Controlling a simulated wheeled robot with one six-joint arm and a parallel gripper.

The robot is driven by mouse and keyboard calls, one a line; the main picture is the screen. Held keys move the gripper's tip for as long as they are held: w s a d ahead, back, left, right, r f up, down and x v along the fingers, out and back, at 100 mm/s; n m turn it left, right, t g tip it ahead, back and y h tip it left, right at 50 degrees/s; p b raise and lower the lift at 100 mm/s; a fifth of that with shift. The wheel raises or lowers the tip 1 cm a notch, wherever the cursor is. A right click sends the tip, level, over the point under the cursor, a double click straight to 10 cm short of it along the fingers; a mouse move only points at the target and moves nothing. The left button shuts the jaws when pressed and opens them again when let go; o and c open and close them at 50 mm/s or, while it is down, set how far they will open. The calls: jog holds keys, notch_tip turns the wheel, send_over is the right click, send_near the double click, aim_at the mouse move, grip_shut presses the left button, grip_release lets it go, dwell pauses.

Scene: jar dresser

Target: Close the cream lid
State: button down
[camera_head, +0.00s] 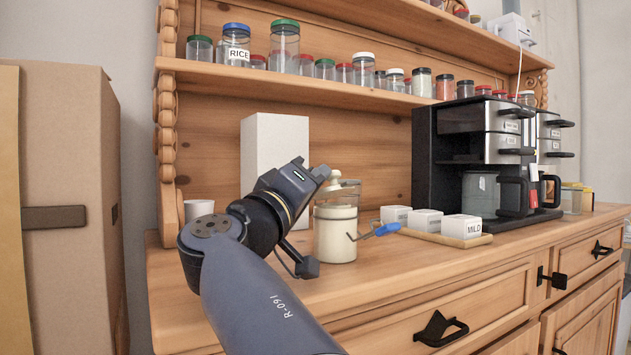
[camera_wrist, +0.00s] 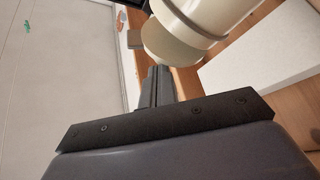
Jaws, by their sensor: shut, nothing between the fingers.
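A glass jar with cream contents (camera_head: 336,235) stands on the dresser top in the head view. The cream lid (camera_head: 335,184) shows above its rim, partly hidden behind my gripper. A wire clasp with a blue tip (camera_head: 387,229) sticks out on the jar's right. My gripper (camera_head: 314,168) is shut and empty, up at the lid's left side. In the wrist view its fingers (camera_wrist: 161,75) are together beside a rounded cream part, apparently the lid (camera_wrist: 172,42). I cannot tell whether they touch it.
A tall white box (camera_head: 275,145) stands behind my arm, close to the jar. A tray with several small white boxes (camera_head: 462,226) and a black coffee machine (camera_head: 480,140) are on the right. Shelves of jars (camera_head: 363,70) hang above. The front strip of the dresser top is clear.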

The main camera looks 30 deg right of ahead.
dwell(0.4)
jog(key=s+a+p, duration=0.2)
jog(key=s+a, duration=0.4)
jog(key=a, duration=0.5)
jog(key=shift+s+a+f, duration=0.15)
jog(key=shift+a+f, duration=0.05)
jog(key=shift+a, duration=0.05)
jog(key=w+d+b, duration=0.2)
jog(key=w+d, duration=0.4)
jog(key=d, duration=0.5)
jog(key=shift+w+d+r, duration=0.15)
jog(key=shift+d+r, duration=0.05)
jog(key=shift+d, duration=0.1)
jog(key=shift+a, duration=0.15)
dwell(0.4)
